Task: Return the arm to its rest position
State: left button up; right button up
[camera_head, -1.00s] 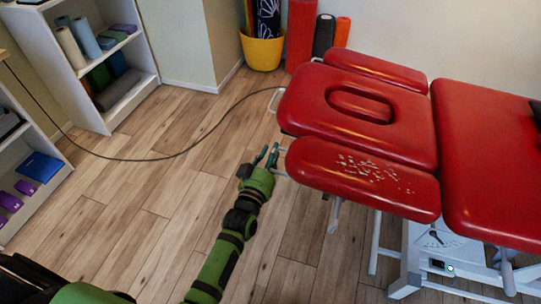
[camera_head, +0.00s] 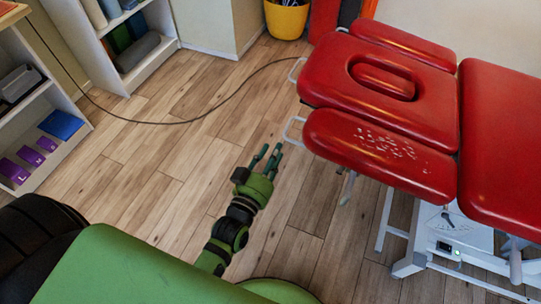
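My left arm is green and black and reaches up from the bottom of the head view. Its gripper (camera_head: 267,158) is over the wooden floor, to the left of the red treatment table (camera_head: 325,85). The dark green fingers point away from me and show a gap between them, with nothing held. The gripper is apart from the table's white metal side loop. A large green link of mine fills the bottom left. My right gripper is out of view.
The treatment table fills the right side, with whitish specks on its near armrest pad (camera_head: 380,152). A black cable (camera_head: 190,121) runs across the floor (camera_head: 150,170). Shelves (camera_head: 165,48) stand at the left, a yellow pot (camera_head: 286,20) at the back.

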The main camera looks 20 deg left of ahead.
pick_arm(q)
jog(key=shift+s, duration=0.4)
